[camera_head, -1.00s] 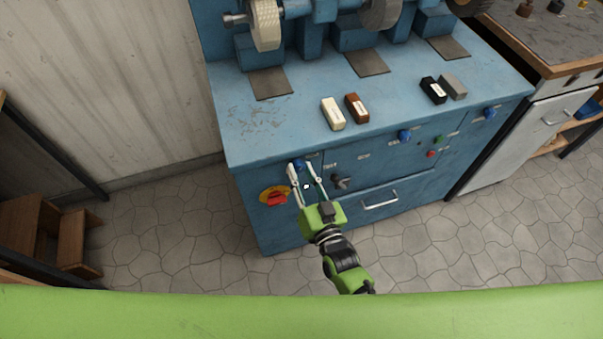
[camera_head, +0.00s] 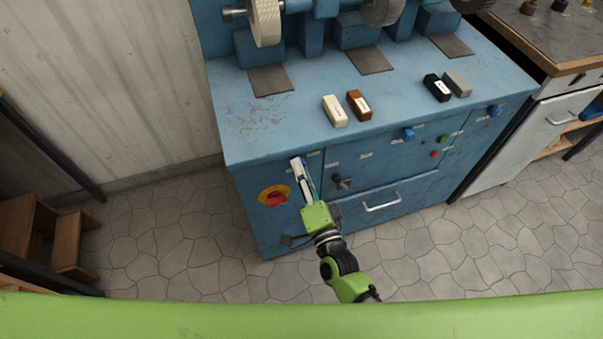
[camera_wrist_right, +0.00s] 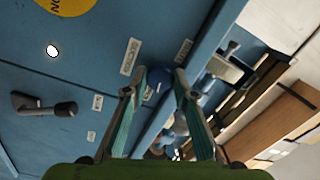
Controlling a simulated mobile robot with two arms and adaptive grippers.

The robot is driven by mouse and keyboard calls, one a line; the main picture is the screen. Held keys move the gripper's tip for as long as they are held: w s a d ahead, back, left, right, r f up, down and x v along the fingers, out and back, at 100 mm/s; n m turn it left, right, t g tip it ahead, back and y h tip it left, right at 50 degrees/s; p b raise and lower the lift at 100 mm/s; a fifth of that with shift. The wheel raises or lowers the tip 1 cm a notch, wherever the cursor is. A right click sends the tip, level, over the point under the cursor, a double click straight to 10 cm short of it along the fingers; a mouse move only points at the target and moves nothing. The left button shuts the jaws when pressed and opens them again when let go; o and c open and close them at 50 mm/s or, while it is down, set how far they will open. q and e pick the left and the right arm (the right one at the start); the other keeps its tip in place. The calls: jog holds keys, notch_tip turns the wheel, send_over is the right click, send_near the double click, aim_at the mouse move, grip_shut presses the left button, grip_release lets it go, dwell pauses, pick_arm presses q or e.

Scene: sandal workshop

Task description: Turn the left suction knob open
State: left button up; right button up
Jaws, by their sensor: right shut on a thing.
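The blue left suction knob sits at the upper left of the blue machine's front (camera_head: 250,183). In the head view my right gripper hides the knob. In the right wrist view the blue knob (camera_wrist_right: 161,87) shows between the fingertips of my right gripper (camera_wrist_right: 161,76). My right gripper (camera_head: 303,169) is shut on this knob, and its fingers look turned nearly edge-on in the head view. How far the knob itself is turned cannot be seen. My left gripper is not in view.
A red switch on a yellow plate (camera_head: 274,196) is just left of my fingers. A black lever (camera_head: 343,182) and a drawer handle (camera_head: 382,203) are to the right. Other blue knobs (camera_head: 408,133) are further right. Cream (camera_head: 335,111) and brown (camera_head: 359,105) blocks lie on top.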

jog(key=shift+m+b, duration=0.3)
jog(key=shift+m, duration=0.8)
jog(key=o, duration=1.1)
jog(key=shift+s, duration=0.1)
jog(key=v, duration=1.2)
jog(key=shift+f, duration=0.1)
